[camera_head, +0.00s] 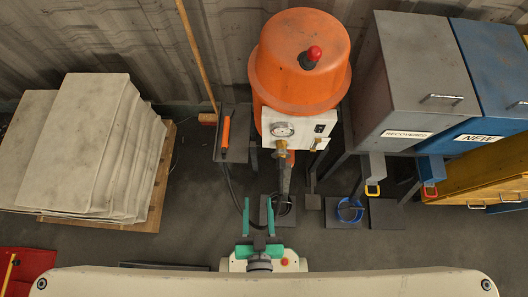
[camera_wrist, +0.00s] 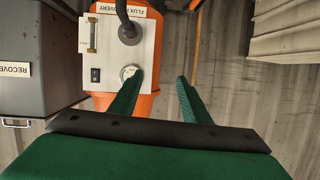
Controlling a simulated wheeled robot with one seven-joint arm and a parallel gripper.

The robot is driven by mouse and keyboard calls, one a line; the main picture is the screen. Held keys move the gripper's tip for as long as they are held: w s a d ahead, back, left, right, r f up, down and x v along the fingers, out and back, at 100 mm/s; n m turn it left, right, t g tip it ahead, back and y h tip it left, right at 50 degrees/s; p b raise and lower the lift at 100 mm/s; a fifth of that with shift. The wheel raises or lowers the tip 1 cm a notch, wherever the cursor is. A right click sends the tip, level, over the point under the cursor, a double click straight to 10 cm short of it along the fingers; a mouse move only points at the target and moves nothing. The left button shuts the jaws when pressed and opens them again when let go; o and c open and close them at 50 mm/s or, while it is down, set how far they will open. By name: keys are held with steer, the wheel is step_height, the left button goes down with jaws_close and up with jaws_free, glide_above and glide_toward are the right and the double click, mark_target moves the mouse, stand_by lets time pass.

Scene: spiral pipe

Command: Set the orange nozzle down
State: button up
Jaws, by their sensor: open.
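The orange nozzle (camera_head: 226,133) is a slim orange stick lying lengthwise on a dark narrow stand (camera_head: 243,118), left of the orange machine in the head view. A dark hose runs down from near it toward the floor. My gripper (camera_head: 258,214) is below and to the right of the nozzle, apart from it. Its green fingers are spread with nothing between them. In the wrist view my gripper (camera_wrist: 160,75) is also open and empty. A small orange piece at that view's top edge is cut off, and I cannot tell if it is the nozzle.
The orange machine (camera_head: 300,65) with a gauge box stands behind my gripper. Stacked pale slabs (camera_head: 75,145) on a pallet are at left. A grey bin (camera_head: 415,75) and a blue bin (camera_head: 495,70) are at right. A blue ring (camera_head: 350,210) lies on a dark plate.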

step_height(320, 180, up, 8)
steer(key=s+d+t, duration=0.1)
steer(key=s+d, duration=0.1)
steer(key=shift+s+f+h, duration=0.2)
steer(key=shift+s+h, duration=0.15)
steer(key=shift+h, duration=0.05)
